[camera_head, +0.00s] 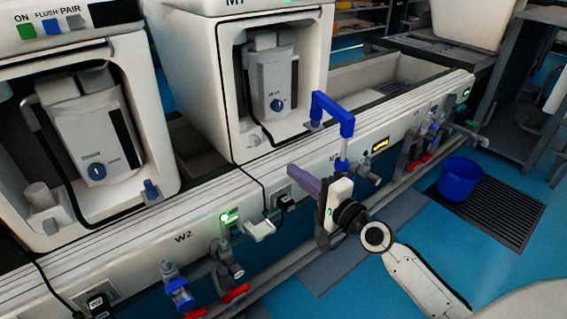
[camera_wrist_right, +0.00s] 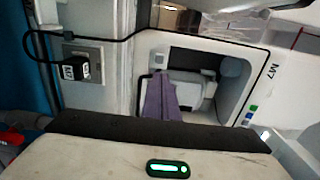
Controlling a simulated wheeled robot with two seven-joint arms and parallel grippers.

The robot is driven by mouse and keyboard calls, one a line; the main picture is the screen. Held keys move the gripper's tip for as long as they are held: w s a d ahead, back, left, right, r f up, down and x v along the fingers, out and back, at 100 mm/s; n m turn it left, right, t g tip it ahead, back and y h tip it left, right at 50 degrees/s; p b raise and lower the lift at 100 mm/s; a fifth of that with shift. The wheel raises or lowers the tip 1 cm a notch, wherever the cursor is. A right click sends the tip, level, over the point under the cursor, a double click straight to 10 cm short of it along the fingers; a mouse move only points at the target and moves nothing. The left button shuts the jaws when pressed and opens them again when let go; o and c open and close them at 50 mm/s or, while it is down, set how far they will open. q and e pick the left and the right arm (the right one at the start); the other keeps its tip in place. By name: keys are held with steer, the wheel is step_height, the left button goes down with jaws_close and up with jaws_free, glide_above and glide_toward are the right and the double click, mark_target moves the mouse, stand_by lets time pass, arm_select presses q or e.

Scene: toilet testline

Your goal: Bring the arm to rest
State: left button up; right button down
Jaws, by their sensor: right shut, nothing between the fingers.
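My right gripper (camera_head: 304,180) is in the middle of the head view, in front of the long white bench (camera_head: 140,262). Its purple-grey fingers are together with nothing between them, and they point up and left toward the bench. In the right wrist view the fingers (camera_wrist_right: 160,97) show against the opening of the white M7 unit (camera_wrist_right: 262,82). My right arm comes in from the lower right. My left gripper is not in view.
The M7 unit also shows in the head view (camera_head: 195,85), left of a blue pipe (camera_head: 333,112). Red-handled valves (camera_head: 236,293) line the bench front. A blue bucket (camera_head: 459,179) stands on a floor grate.

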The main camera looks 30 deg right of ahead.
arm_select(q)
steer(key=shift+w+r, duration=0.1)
arm_select(e)
steer(key=shift+s, duration=0.1)
